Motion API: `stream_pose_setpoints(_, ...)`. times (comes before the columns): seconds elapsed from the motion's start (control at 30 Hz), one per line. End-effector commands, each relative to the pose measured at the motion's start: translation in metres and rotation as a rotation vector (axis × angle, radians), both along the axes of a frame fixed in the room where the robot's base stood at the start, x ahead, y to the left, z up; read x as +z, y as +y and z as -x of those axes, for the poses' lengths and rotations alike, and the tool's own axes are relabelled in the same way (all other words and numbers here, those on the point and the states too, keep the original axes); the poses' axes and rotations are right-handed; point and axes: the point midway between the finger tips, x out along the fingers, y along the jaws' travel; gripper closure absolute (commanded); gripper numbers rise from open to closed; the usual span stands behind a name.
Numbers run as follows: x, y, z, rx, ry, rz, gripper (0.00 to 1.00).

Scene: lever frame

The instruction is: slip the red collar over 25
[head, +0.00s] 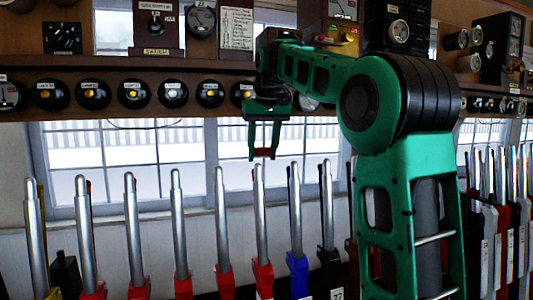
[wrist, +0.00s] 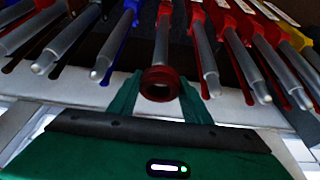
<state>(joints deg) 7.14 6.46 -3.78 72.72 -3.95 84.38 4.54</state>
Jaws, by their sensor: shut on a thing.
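My gripper (head: 263,156) points down, shut on the red collar (head: 264,153), which lies between its fingertips. In the wrist view the collar (wrist: 160,83) is a short red ring with a dark opening, held between the green fingers of my gripper (wrist: 161,92). A silver lever with a red base (head: 258,210) stands just below the collar in the head view. In the wrist view the same lever (wrist: 162,42) lines up behind the collar, its tip hidden. I cannot tell whether the tip is inside the ring. The number 25 is not legible on any lever.
A blue-based lever (head: 296,220) stands close on the right, and another red-based lever (head: 220,220) on the left. More levers line both sides. A wooden shelf with round instruments (head: 130,93) runs behind, above the windows (head: 150,150).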

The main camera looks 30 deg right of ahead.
Motion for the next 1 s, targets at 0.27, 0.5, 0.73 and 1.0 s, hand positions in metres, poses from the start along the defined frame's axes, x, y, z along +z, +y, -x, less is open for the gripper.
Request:
stream_pose_setpoints(0.27,-0.006,-0.004,-0.023,0.000,0.000,0.000,0.76)
stream_pose_setpoints(0.5,-0.012,-0.007,-0.042,0.001,0.000,0.000,0.76)
stream_pose_setpoints(0.73,-0.016,-0.010,-0.054,0.000,-0.001,0.000,0.76)
stream_pose_setpoints(1.0,-0.017,-0.011,-0.058,0.000,-0.001,0.000,0.76)
